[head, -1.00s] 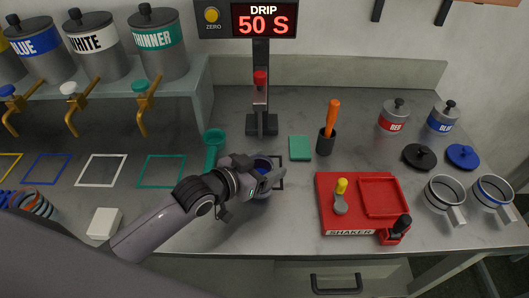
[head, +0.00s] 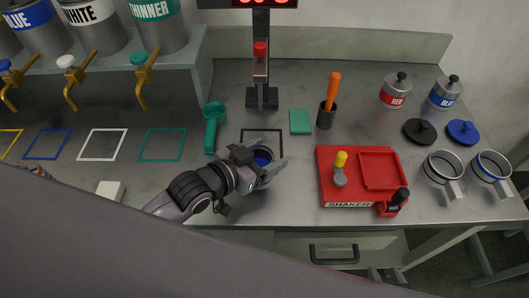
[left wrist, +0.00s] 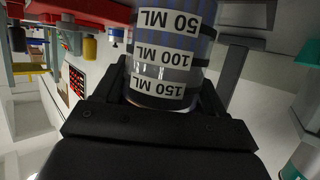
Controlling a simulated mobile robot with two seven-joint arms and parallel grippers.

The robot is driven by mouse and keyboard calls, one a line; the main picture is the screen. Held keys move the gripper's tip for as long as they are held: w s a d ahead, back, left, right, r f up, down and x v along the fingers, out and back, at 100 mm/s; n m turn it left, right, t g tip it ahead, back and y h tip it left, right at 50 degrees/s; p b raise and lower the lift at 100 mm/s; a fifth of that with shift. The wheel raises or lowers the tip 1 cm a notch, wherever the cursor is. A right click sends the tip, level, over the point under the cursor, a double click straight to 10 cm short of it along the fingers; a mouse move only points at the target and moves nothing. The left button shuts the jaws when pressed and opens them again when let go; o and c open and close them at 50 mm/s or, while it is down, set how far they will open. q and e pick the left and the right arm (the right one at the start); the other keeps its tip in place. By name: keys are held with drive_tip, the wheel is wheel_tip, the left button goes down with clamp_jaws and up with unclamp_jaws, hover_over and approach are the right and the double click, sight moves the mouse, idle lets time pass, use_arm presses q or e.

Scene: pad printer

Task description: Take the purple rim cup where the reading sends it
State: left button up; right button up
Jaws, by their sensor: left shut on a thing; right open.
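My left gripper (head: 267,160) is shut on a cup (head: 262,155), just on the near side of a black square outline (head: 262,132) below the stand. The cup holds something blue; the gripper covers much of it, and I cannot make out its rim colour. In the left wrist view the cup (left wrist: 165,65) is clear, with 50, 100 and 150 ML labels that appear upside down, between the fingers. The drip display (head: 262,3) is almost wholly cut off at the top edge, so its reading cannot be read now. My right gripper is not in view.
A red shaker (head: 335,192) stands right of the cup, with two mugs (head: 443,168) beyond it. Coloured outlines sit under the taps (head: 142,70) at left.

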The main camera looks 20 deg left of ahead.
use_arm(q)
drive_tip(key=shift+r, duration=2.55)
